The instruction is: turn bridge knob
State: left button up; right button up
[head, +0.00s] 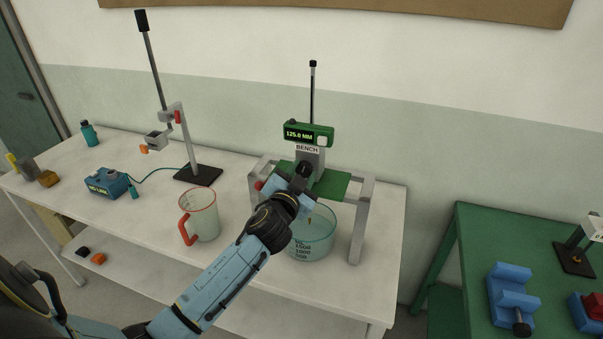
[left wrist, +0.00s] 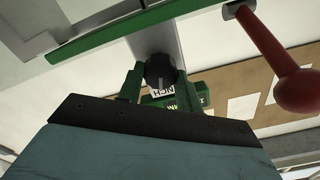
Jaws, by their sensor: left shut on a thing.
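The bridge (head: 363,215) is a grey frame with a green plate (head: 332,184) on the bench, standing over a clear beaker (head: 318,247). A green readout (head: 309,134) on it shows 125.0 MM. The dark round bridge knob (left wrist: 159,70) sits between the fingers of my left gripper (left wrist: 157,88) in the left wrist view. In the head view my left gripper (head: 298,177) reaches the front of the bridge, just below the BENCH label, and is shut on the knob. The arm hides part of the bridge and the beaker. My right gripper is not in view.
A green table (head: 470,250) is at the right.

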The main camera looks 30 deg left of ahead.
pick_arm(q)
jog(key=o, duration=1)
jog(key=b+v, duration=0.2)
jog(key=v, duration=1.1)
jog(key=shift+s, duration=0.2)
jog(key=shift+d+r, duration=0.1)
